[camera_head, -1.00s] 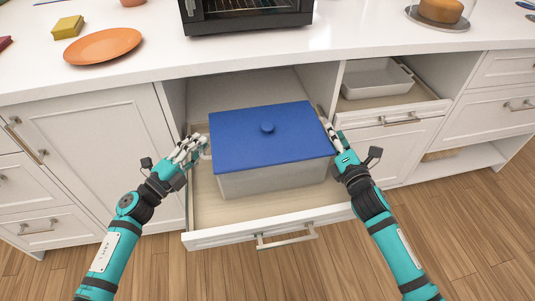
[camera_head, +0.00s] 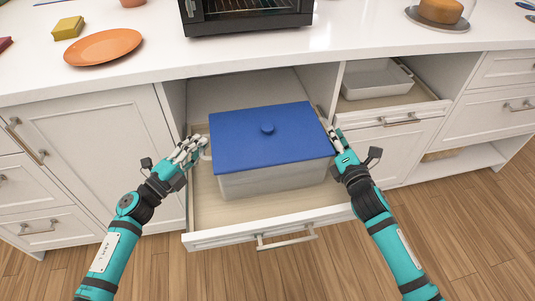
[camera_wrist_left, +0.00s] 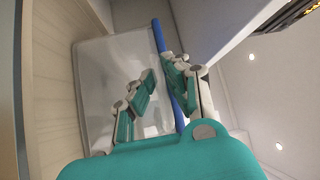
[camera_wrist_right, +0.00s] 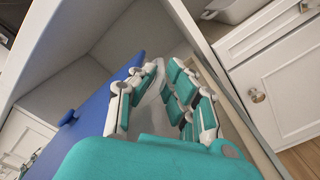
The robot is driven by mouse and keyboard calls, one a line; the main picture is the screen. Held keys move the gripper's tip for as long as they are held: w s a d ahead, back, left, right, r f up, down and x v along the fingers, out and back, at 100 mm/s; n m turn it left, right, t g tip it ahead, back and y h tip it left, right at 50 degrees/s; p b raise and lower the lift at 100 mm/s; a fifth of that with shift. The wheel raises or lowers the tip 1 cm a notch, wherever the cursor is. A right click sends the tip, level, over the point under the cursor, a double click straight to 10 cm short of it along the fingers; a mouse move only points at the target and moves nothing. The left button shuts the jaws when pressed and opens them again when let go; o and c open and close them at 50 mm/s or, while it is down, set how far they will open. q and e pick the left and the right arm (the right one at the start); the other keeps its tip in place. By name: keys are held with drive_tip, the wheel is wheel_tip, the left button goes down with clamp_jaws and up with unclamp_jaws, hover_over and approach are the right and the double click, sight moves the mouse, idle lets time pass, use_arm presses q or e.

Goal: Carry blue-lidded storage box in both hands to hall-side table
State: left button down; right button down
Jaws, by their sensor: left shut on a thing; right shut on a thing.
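The storage box (camera_head: 275,181) has a pale translucent body and a flat blue lid (camera_head: 240,135) with a round knob. It sits in the open drawer (camera_head: 225,208) under the counter. My left gripper (camera_head: 203,150) is shut on the box's left side, at its handle. In the left wrist view the box wall (camera_wrist_left: 95,75) and the lid edge (camera_wrist_left: 158,38) show beside the fingers. My right gripper (camera_head: 331,133) is shut on the box's right side; the right wrist view shows the lid (camera_wrist_right: 95,120) beside its fingers. The hall-side table is not identifiable in these views.
The drawer front (camera_head: 265,231) with its handle lies in front of the box. A second open drawer at right holds a grey tray (camera_head: 376,80). The counter above carries an oven (camera_head: 245,15) and an orange plate (camera_head: 103,46). Wood floor in front is clear.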

drive_tip(key=shift+d+r+p, duration=0.1)
drive_tip(key=shift+r+p, duration=2.1)
drive_tip(key=shift+r, duration=0.35)
drive_tip(key=shift+f, duration=0.1)
